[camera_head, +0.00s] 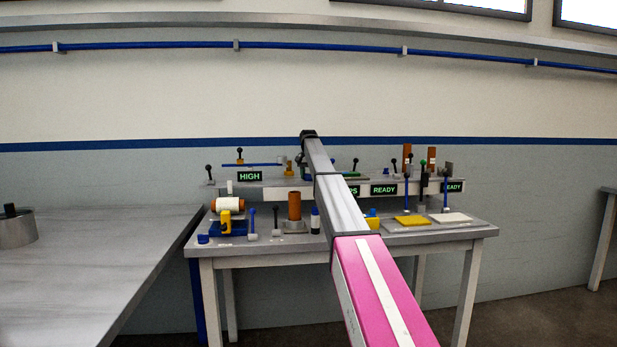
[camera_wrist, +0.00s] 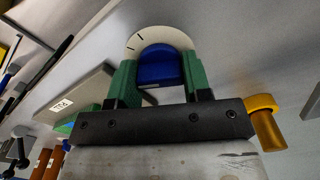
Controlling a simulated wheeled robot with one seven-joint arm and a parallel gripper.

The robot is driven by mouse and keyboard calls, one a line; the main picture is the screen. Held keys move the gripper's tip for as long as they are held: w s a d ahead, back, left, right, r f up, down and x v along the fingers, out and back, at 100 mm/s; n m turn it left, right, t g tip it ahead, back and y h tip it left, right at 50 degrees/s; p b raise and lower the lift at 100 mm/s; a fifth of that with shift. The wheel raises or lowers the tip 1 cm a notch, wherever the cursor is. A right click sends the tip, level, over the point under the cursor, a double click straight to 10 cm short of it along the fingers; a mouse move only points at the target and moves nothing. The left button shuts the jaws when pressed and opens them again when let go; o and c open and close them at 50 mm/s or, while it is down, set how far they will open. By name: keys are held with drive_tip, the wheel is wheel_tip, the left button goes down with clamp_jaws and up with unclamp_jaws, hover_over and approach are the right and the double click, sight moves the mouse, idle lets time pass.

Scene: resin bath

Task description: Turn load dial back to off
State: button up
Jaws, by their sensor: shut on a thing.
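The load dial is a blue knob (camera_wrist: 158,70) in front of a pale round plate (camera_wrist: 158,34) with black tick marks. I see it in the wrist view, upper middle. My gripper (camera_wrist: 160,64) has its green fingers on the left and right sides of the blue knob, shut on it. I cannot read which mark the dial points to. In the head view my arm reaches over the bench and hides the dial.
In the wrist view an orange knob (camera_wrist: 264,122) is close on the right. A labelled grey block (camera_wrist: 85,95) is on the left. In the head view the bench (camera_head: 340,247) carries a brown cylinder (camera_head: 294,205), a yellow pad (camera_head: 411,220) and a HIGH display (camera_head: 250,176).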

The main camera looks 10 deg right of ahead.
drive_tip(key=n, duration=0.5)
drive_tip(key=shift+n, duration=0.3)
drive_tip(key=n, duration=1.1)
drive_tip(key=shift+n, duration=0.4)
drive_tip(key=n, duration=0.5)
drive_tip(key=o, duration=0.9)
drive_tip(key=shift+r, duration=0.15)
